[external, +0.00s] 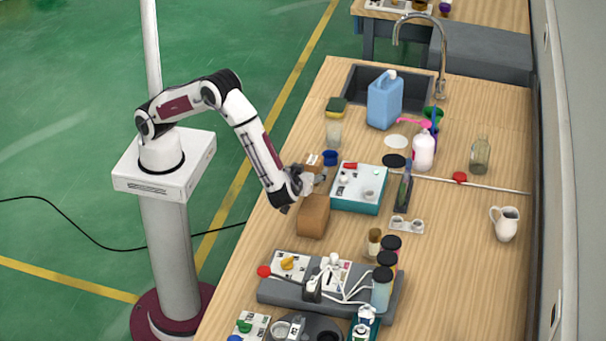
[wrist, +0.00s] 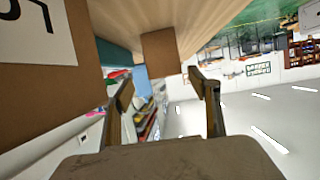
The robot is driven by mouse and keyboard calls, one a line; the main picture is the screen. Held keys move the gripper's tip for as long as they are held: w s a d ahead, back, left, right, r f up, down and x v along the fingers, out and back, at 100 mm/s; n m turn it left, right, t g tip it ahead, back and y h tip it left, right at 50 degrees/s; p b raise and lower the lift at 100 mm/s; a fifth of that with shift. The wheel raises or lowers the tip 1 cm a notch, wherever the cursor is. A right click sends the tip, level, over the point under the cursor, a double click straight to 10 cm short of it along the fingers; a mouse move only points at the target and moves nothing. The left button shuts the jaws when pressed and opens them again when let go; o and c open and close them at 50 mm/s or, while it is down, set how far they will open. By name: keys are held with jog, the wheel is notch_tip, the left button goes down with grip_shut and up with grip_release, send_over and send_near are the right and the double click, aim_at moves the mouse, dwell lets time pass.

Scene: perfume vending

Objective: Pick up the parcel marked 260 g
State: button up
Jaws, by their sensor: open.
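A brown parcel (external: 313,217) sits on the wooden table, just in front of my gripper (external: 304,189) in the external view. A second brown parcel (external: 306,171) with a pale label on top stands just behind my gripper, partly hidden by it. In the wrist view a large brown parcel (wrist: 82,88) with a white label fills the left side, and a smaller brown one (wrist: 160,52) shows farther off. Only cut-off characters show on the label; I cannot read 260 g on either parcel. My gripper (wrist: 160,88) is open, with nothing between its fingers.
A teal and white scale-like box (external: 358,189) stands close to the right of the parcels. A grey rack (external: 330,284) with bottles is in front. A blue jug (external: 384,101) and sink (external: 385,88) are at the back. The table's right-front area is clear.

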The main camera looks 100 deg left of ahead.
aim_at(312, 164)
jog(key=shift+x, duration=1.25)
jog(key=shift+s+x, duration=0.25)
jog(key=shift+x, duration=1.05)
jog(key=shift+s+x, duration=0.2)
jog(key=shift+x, duration=1.1)
jog(key=c, duration=1.4)
